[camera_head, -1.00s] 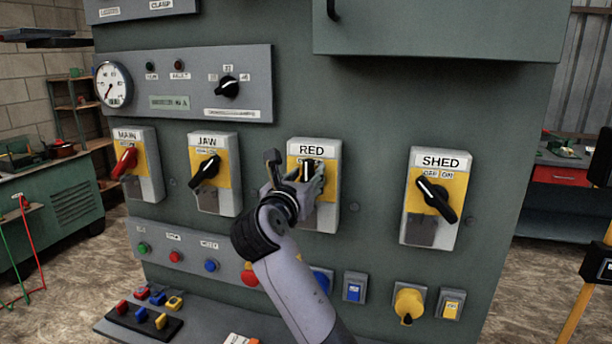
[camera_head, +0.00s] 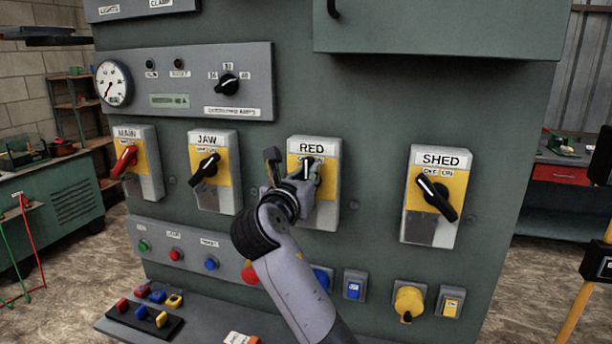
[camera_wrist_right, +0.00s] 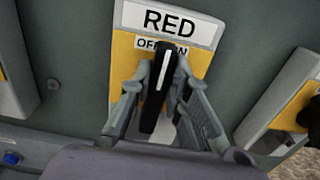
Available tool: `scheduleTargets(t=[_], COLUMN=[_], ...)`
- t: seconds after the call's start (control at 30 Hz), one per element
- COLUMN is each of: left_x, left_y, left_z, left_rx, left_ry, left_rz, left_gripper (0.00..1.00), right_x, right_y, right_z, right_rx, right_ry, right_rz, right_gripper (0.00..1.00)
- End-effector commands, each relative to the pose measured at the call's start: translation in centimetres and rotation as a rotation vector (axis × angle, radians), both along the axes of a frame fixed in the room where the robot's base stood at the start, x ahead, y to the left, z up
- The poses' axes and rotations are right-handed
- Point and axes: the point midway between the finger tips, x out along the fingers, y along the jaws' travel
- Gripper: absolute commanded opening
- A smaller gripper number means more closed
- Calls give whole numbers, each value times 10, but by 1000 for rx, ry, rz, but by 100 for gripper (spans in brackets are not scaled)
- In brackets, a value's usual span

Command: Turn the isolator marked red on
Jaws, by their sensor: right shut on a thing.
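The isolator marked RED (camera_head: 327,150) is a grey and yellow box on the panel, in the middle of the head view. Its label (camera_wrist_right: 168,20) shows at the top of the right wrist view, with OFF and ON printed below. Its black handle (camera_wrist_right: 160,90) has a white line and stands near upright, its top leaning slightly right. My right gripper (camera_head: 306,180) is at this handle, a finger on each side, shut on it. The gripper hides the handle's lower part in the head view. My left gripper is not in view.
The JAW isolator (camera_head: 213,172) is left of RED, with the MAIN isolator (camera_head: 137,163) further left. The SHED isolator (camera_head: 435,196) is to the right. Push buttons line the panel below, and a red mushroom button (camera_head: 249,274) lies close to my right arm.

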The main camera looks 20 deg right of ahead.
Motion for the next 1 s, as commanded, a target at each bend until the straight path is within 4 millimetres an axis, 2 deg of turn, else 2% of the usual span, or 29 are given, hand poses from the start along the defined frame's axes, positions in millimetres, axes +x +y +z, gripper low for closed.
scheduleTargets(t=[0.37,0.7,1.0], left_x=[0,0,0], left_y=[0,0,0], left_z=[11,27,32], left_rx=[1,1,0], left_ry=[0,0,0], left_rz=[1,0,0], left_gripper=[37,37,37], right_x=[-1,-5,-8], right_y=[-2,-8,-12], right_z=[1,-1,-5], right_rx=[97,330,522], right_ry=[-63,-220,-349], right_rz=[0,-1,0], right_gripper=[0,0,0])
